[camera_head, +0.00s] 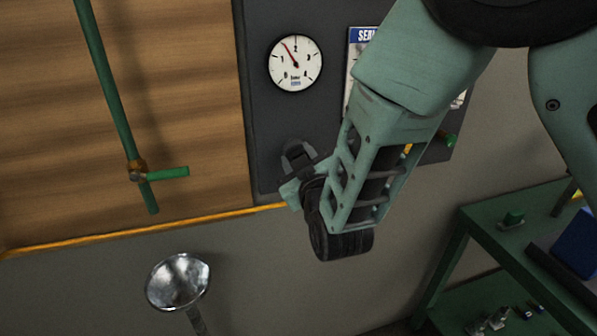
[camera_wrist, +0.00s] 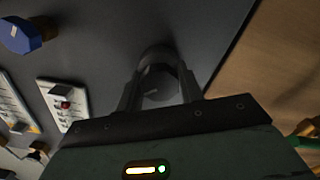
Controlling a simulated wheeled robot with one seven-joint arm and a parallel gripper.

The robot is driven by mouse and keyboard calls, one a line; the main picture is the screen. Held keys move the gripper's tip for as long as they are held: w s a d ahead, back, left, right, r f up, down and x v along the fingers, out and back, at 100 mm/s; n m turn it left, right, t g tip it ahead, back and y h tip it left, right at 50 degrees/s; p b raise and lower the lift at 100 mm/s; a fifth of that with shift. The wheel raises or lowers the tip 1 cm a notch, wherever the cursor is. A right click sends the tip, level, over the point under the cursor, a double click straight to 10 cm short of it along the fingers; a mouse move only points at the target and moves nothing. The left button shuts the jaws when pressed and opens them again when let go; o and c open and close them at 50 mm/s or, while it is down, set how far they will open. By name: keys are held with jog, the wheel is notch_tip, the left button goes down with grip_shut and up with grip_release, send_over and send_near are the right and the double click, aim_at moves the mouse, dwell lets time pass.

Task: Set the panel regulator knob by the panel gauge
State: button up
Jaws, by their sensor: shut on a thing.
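The panel gauge (camera_head: 295,63) is a round white dial on the dark panel (camera_head: 262,120). Its red needle leans up and to the left of the top. My gripper (camera_head: 294,170) is at the lower part of the panel, below the gauge. In the wrist view my gripper (camera_wrist: 162,92) has its two fingers on either side of a dark round knob (camera_wrist: 158,75) and is shut on it. The knob is dim, so its pointer is hard to read. In the head view the knob is mostly hidden by my gripper and wrist.
A blue knob (camera_wrist: 20,35) and white switch plates (camera_wrist: 62,100) sit beside the held knob. A green pipe with a valve handle (camera_head: 168,173) is on the wooden wall at left. A metal funnel-like bowl (camera_head: 178,281) stands below. A green shelf (camera_head: 500,225) is at right.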

jog(key=m+b, duration=0.3)
jog(key=b, duration=0.2)
jog(key=m+b, duration=0.2)
jog(key=shift+d+f+m, duration=0.1)
jog(key=shift+f+m, duration=0.15)
jog(key=shift+m, duration=0.05)
jog(key=m+b, duration=0.1)
jog(key=b, duration=0.1)
jog(key=m+b, duration=0.2)
jog(key=b, duration=0.1)
jog(key=shift+r+m, duration=0.2)
jog(key=shift+m, duration=0.1)
jog(key=o, duration=1)
jog(key=shift+r, duration=0.1)
